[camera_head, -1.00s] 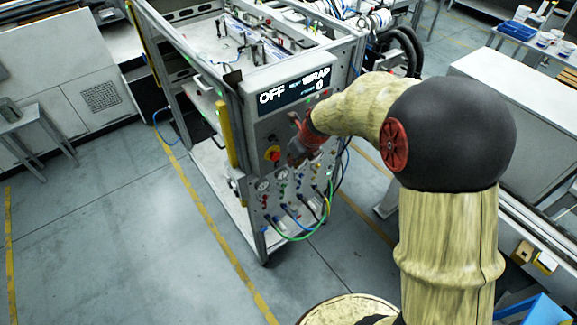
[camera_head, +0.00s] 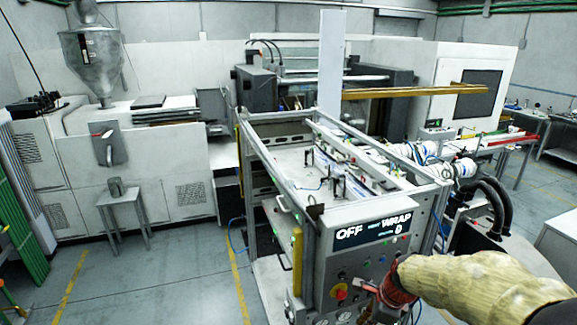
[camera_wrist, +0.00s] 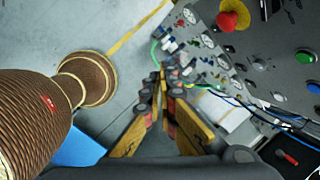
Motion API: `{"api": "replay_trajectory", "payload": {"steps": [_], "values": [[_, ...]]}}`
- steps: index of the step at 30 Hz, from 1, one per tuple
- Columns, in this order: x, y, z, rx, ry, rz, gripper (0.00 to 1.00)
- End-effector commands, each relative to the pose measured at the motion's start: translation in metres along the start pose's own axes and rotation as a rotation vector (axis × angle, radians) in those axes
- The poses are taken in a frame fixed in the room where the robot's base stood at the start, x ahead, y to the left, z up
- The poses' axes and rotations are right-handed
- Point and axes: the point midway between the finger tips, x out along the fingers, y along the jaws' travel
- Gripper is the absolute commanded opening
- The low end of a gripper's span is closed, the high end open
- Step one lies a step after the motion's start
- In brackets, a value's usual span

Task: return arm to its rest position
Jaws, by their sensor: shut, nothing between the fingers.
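My arm reaches in from the lower right of the head view. My gripper sits in front of the control panel (camera_head: 352,268) of the label machine, just right of the red stop button (camera_head: 340,292). In the wrist view the fingers of my gripper (camera_wrist: 161,78) are together with nothing between them. They point down past the panel's cable sockets, and no contact with the panel shows. The red stop button also shows in the wrist view (camera_wrist: 233,14), apart from the fingers.
Green, yellow and blue cables (camera_wrist: 207,89) hang near my fingertips. The open-framed machine (camera_head: 300,165) stands directly ahead. A small grey table (camera_head: 118,204) stands at the left. The floor (camera_head: 180,270) left of the machine is clear. Black hoses (camera_head: 497,205) curve down at the machine's right.

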Motion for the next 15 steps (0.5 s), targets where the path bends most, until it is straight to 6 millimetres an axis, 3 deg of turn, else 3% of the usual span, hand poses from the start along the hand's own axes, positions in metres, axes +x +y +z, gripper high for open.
{"api": "replay_trajectory", "payload": {"steps": [11, 15], "values": [[-0.028, 0.089, -0.021, -1.042, 0.041, 0.078, 0.0], [-0.032, 0.132, -0.034, -1.45, 0.073, 0.086, 0.0]]}}
